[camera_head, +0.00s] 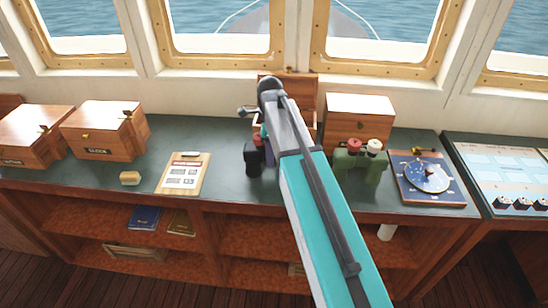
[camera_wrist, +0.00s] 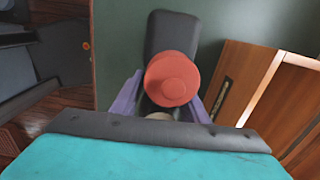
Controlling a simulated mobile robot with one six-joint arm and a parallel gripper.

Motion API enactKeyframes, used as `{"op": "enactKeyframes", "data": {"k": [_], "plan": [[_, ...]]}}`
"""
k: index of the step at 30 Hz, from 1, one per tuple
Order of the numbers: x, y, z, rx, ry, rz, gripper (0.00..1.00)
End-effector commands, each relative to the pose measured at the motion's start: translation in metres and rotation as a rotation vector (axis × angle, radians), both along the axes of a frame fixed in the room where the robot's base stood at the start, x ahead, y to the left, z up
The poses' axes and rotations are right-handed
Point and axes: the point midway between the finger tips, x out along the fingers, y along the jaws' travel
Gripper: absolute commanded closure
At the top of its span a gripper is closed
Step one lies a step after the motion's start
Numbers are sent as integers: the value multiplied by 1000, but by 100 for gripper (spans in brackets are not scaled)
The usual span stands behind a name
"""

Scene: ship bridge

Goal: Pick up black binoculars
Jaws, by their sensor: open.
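The black binoculars (camera_head: 252,160) stand on the dark green counter, partly hidden behind my arm in the head view. In the wrist view the black binoculars (camera_wrist: 172,36) show a dark body with a red round cap facing the camera. A pale second cap is partly hidden below it by my gripper's body. My gripper (camera_wrist: 160,104) is open, with a purple finger on either side of the binoculars. I cannot tell whether the fingers touch them. In the head view my gripper (camera_head: 268,152) is mostly hidden by the arm.
Green binoculars (camera_head: 372,168) with red and white caps stand right of my arm, beside a chart board (camera_head: 427,190). A wooden box (camera_head: 360,112) is behind them. An open wooden box (camera_head: 298,88) is behind my arm. A clipboard (camera_head: 184,174) and yellow-topped block (camera_head: 130,178) lie left.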

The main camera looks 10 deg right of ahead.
Motion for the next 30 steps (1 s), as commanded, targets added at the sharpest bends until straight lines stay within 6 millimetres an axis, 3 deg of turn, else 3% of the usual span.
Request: {"op": "enactKeyframes", "data": {"k": [11, 19, 30], "plan": [[0, 1, 0, 0, 0, 1, 59], [0, 1, 0, 0, 0, 1, 100], [0, 1, 0, 0, 0, 2, 100]]}}
